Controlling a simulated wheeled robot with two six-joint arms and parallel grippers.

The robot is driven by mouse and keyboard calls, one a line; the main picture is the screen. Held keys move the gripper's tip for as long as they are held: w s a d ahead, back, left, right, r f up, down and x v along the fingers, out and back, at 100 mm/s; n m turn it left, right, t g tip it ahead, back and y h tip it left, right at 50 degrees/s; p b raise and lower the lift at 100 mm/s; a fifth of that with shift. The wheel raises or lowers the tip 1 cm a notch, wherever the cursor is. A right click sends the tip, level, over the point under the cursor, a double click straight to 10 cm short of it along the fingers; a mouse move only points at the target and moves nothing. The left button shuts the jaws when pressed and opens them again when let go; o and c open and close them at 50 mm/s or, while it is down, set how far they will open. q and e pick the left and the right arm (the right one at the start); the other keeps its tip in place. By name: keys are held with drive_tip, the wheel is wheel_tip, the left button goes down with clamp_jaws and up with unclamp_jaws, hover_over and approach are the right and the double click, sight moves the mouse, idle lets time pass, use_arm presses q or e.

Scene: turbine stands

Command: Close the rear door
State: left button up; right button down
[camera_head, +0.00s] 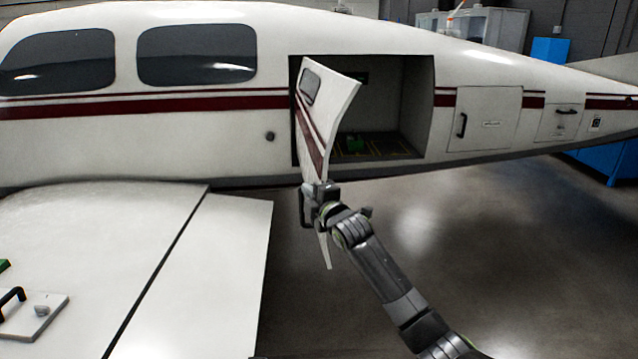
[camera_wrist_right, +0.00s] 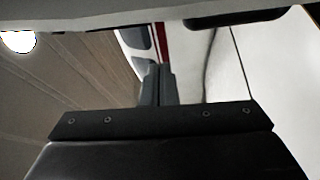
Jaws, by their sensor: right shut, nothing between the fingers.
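The rear door (camera_head: 338,98) is a white panel with a maroon stripe and a small dark window. It stands swung out from the open doorway (camera_head: 415,105) in the side of the white aircraft, hinged near the left edge. My right gripper (camera_head: 318,190) is at the lower part of the door, in front of it, beside a dark handle (camera_head: 303,208). Whether it touches the door cannot be told. In the right wrist view its fingers (camera_wrist_right: 156,88) are shut with nothing between them. The arm hides part of the door's lower end. My left gripper is not in view.
A white wing (camera_head: 215,260) fills the lower left, with a hatch panel (camera_head: 35,318) and black handle on it. A closed hatch (camera_head: 490,118) is right of the doorway. A green object (camera_head: 355,143) lies inside. Grey floor (camera_head: 510,250) at the right is clear.

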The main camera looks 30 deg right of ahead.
drive_tip(key=d+p, duration=0.1)
drive_tip(key=w+d+p, duration=0.1)
drive_tip(key=d, duration=0.2)
drive_tip(key=shift+w+f+p, duration=0.2)
drive_tip(key=shift+w+p, duration=0.1)
drive_tip(key=shift+p, duration=0.1)
drive_tip(key=shift+a, duration=0.1)
